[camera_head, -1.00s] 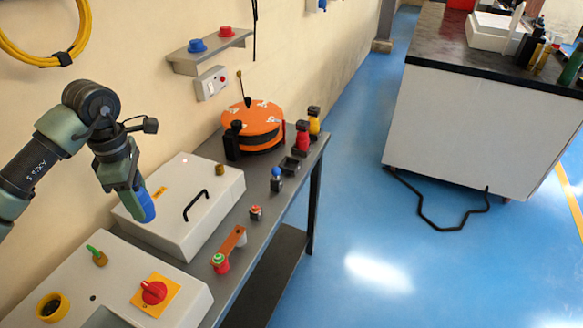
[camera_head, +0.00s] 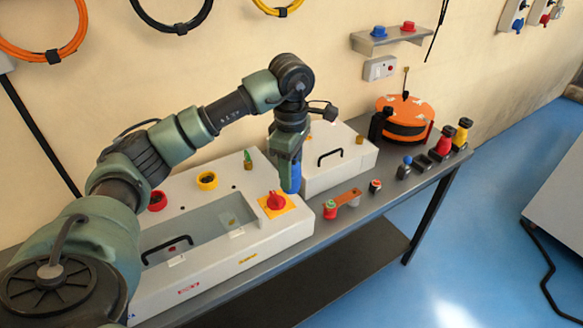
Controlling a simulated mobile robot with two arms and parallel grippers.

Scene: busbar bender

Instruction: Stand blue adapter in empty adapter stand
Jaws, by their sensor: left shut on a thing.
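My left gripper (camera_head: 289,163) points down over the bench, between two white machine boxes in the picture, shut on the blue adapter (camera_head: 292,179). The adapter hangs below the fingers, clear of the stands. The empty adapter stand (camera_head: 424,162) is a small dark holder near the bench's right end. Beside it a red adapter (camera_head: 444,142) and a yellow adapter (camera_head: 461,131) stand upright in dark stands. A smaller blue-topped piece (camera_head: 406,162) sits just left of the empty stand. My right gripper is not in view.
A white box with a black handle (camera_head: 331,157) and an orange reel (camera_head: 405,115) stand behind the bench's front strip. A larger machine box has a red knob (camera_head: 276,201). A copper bar piece (camera_head: 348,197) lies in front.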

